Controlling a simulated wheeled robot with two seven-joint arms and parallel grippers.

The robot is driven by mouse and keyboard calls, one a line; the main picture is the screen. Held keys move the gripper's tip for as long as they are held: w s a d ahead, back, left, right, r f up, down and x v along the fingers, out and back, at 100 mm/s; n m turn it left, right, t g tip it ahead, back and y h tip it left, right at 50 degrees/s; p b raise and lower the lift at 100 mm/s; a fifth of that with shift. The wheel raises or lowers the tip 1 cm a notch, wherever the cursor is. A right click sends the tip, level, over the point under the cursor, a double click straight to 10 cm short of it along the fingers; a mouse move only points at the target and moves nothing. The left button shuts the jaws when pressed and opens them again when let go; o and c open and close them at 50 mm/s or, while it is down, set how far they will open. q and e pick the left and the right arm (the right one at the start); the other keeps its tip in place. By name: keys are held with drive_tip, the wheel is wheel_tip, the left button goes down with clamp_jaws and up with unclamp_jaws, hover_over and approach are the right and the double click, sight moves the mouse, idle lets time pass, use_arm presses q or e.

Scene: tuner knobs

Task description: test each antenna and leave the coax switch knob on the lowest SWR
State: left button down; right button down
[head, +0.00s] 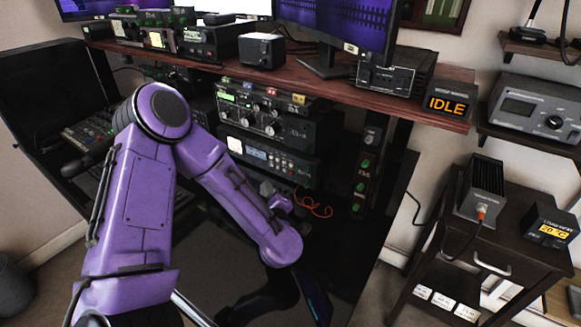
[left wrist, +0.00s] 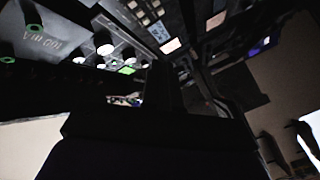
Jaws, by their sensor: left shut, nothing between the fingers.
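My left arm comes in from the left, and its purple forearm reaches down in front of the rack. My left gripper (head: 278,196) is shut and empty, partly hidden behind the forearm, near the front of the rack units. A tuner unit (head: 262,118) with several pale round knobs and a green-lit display sits in the rack, above and left of the gripper. Knobs and green labels (left wrist: 126,70) show close in the dark left wrist view. I cannot tell which knob is the coax switch. No SWR reading is legible. My right gripper is not in view.
An orange IDLE display (head: 446,104) stands on the desk's right end. A finned box (head: 484,188) with a cable and a 20 °C readout (head: 551,228) stand on the side cabinet (head: 510,250). A grey meter with a knob (head: 535,108) sits on the right shelf.

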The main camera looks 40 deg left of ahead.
sight(291, 165)
use_arm(q)
drive_tip(key=w+b, duration=0.1)
drive_tip(key=w, duration=0.3)
drive_tip(key=w+a+b, duration=0.1)
drive_tip(key=w, duration=0.2)
drive_tip(key=shift+f+b, duration=0.1)
drive_tip(key=shift+b, duration=0.25)
drive_tip(key=shift+w, duration=0.7)
idle(1.0)
drive_tip(key=shift+w, duration=0.4)
drive_tip(key=shift+w, duration=0.35)
idle(0.4)
drive_tip(key=shift+s, duration=0.1)
drive_tip(key=shift+s+r, duration=0.15)
drive_tip(key=shift+r, duration=0.05)
drive_tip(key=shift+s+p, duration=0.45)
drive_tip(key=shift+p, duration=0.05)
drive_tip(key=shift+s+f, duration=0.1)
